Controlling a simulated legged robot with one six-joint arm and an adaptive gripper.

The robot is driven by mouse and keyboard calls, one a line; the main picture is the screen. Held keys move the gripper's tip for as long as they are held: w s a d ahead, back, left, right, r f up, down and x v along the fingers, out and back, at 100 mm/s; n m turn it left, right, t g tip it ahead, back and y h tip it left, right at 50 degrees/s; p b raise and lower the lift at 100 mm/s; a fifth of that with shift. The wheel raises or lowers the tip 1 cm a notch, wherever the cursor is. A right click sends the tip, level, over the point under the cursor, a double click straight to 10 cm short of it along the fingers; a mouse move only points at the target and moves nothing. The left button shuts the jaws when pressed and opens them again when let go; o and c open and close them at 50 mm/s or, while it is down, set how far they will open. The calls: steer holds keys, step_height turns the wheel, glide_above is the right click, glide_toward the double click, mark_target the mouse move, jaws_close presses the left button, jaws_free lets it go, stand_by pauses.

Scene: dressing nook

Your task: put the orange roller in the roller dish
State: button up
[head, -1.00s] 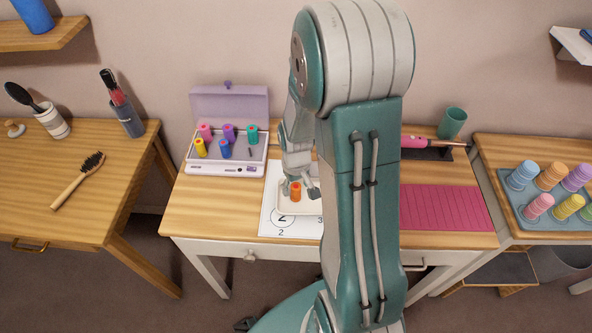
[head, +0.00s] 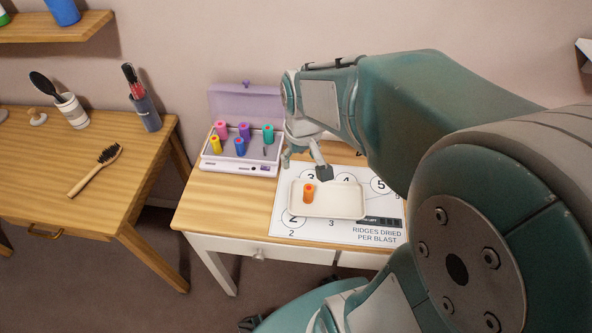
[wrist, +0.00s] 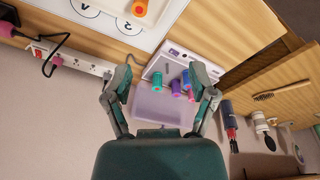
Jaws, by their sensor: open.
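The orange roller (head: 308,194) stands, seemingly upright, in the left part of a shallow cream dish (head: 345,200). The dish lies on a white numbered sheet on the middle table. In the wrist view the roller (wrist: 140,8) and part of the dish (wrist: 165,12) show at the top edge. My gripper (head: 306,166) is open and empty, above and behind the dish's left end, apart from the roller. Its two spread fingers (wrist: 162,86) have nothing between them in the wrist view.
A lilac roller case (head: 240,162) with an open lid holds several coloured rollers, behind left of the dish. A power strip (wrist: 80,60) runs along the table's back. A left table holds a hairbrush (head: 95,170) and cups. My arm hides the right side.

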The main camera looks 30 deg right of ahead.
steer(key=s+a+r+t, duration=0.3)
steer(key=s+a+r, duration=0.3)
steer(key=s+r, duration=0.2)
steer(key=shift+s+a+t, duration=0.2)
steer(key=shift+s+t, duration=0.1)
steer(key=shift+s, duration=0.55)
